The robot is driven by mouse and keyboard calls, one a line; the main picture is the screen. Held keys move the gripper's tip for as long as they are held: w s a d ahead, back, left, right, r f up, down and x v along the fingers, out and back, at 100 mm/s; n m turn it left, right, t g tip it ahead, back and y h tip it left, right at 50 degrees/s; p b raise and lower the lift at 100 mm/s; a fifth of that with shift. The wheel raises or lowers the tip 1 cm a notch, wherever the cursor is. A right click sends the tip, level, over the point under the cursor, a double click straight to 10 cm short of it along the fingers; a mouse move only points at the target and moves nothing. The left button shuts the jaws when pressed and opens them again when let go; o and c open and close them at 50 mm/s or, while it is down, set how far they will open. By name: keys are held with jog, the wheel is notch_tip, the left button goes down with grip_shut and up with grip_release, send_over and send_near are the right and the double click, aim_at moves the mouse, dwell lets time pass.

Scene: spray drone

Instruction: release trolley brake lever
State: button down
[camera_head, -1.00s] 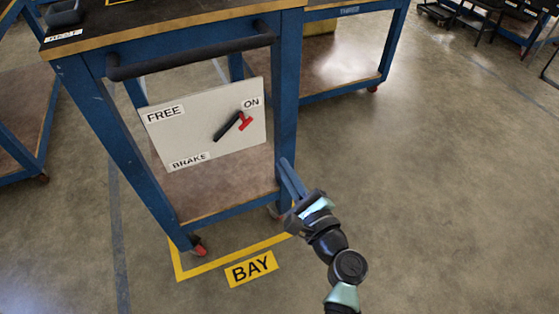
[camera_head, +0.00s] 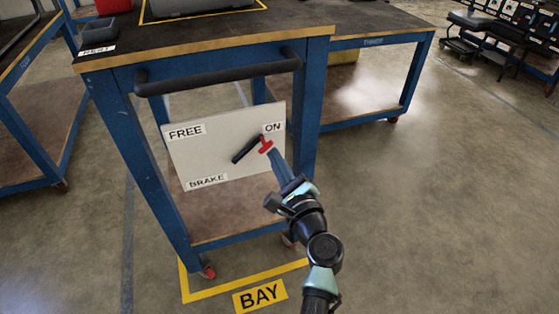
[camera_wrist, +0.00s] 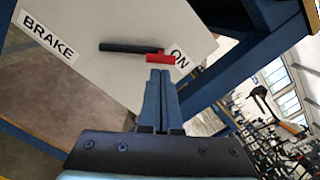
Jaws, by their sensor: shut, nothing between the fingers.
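The brake lever (camera_head: 250,149) is a black bar with a red T-shaped end, mounted on a white brake panel (camera_head: 205,155) of the blue trolley (camera_head: 311,100). Its red end lies near the ON label (camera_head: 273,127); the FREE label (camera_head: 185,132) is at the panel's upper left. My gripper (camera_head: 272,154) is shut and empty, its fingertips close to the red end. In the wrist view, the fingers (camera_wrist: 160,75) point at the lever's red end (camera_wrist: 160,58), just short of it in the picture; I cannot tell whether they touch.
A black push handle (camera_head: 218,73) crosses the trolley above the panel. A trolley leg stands just right of my fingers. Yellow floor tape and a BAY sign (camera_head: 260,296) lie below. Another trolley (camera_head: 385,75) stands behind; the floor to the right is clear.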

jog(key=shift+s+a+r+n, duration=0.1)
jog(key=shift+a+r+n, duration=0.15)
jog(key=shift+r+n, duration=0.35)
jog(key=s+a+r+n+p, duration=0.2)
jog(key=a+n, duration=0.6)
jog(key=n, duration=0.5)
jog(key=shift+s+a+r+g, duration=0.3)
jog(key=shift+s+a+r, duration=0.15)
jog(key=shift+r, duration=0.45)
jog(key=shift+n, duration=0.3)
